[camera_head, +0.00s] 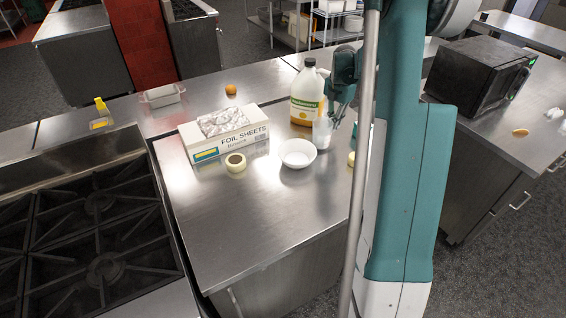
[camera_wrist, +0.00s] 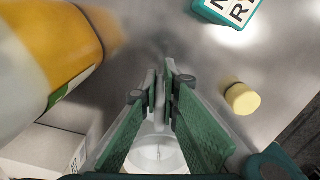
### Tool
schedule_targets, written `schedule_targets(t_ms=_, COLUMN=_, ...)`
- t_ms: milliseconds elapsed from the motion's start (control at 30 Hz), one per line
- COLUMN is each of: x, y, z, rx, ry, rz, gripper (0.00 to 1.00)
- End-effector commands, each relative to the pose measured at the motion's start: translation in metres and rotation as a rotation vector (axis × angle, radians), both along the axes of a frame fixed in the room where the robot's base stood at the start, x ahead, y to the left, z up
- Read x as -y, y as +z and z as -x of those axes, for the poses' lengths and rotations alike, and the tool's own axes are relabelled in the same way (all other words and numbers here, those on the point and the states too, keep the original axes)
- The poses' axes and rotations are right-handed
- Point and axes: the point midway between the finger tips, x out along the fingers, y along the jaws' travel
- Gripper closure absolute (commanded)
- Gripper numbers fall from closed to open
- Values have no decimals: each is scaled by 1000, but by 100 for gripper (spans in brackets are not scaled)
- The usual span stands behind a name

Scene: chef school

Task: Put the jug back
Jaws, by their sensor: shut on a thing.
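A small pale, see-through vessel, which I take for the jug (camera_head: 322,132), is upright at the right of the worktop. My gripper (camera_head: 338,112) is above and against it, fingers pointing down. In the wrist view the fingers (camera_wrist: 162,92) are close together, shut on a thin pale part of it; the exact grip is hard to see. I cannot tell whether its base touches the worktop. A white bowl (camera_head: 298,153) sits just left of and in front of it. A white round shape, probably this bowl, shows between the fingers in the wrist view (camera_wrist: 157,158).
A large bottle of yellow liquid (camera_head: 307,95) stands close behind the vessel. A foil sheets box (camera_head: 232,142) and a tape roll (camera_head: 235,163) are on the left. A yellow roll (camera_wrist: 242,97) lies right of my fingers in the wrist view. The worktop's front (camera_head: 240,220) is clear.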

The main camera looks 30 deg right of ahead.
Motion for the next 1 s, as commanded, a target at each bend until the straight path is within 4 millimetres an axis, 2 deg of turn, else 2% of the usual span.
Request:
schedule_targets(t_ms=267, x=0, y=20, z=0, rx=0, ry=0, rz=0, gripper=100)
schedule_targets(t_ms=633, x=0, y=88, z=0, rx=0, ry=0, rz=0, gripper=100)
schedule_targets(t_ms=1000, x=0, y=131, z=0, rx=0, ry=0, rz=0, gripper=100)
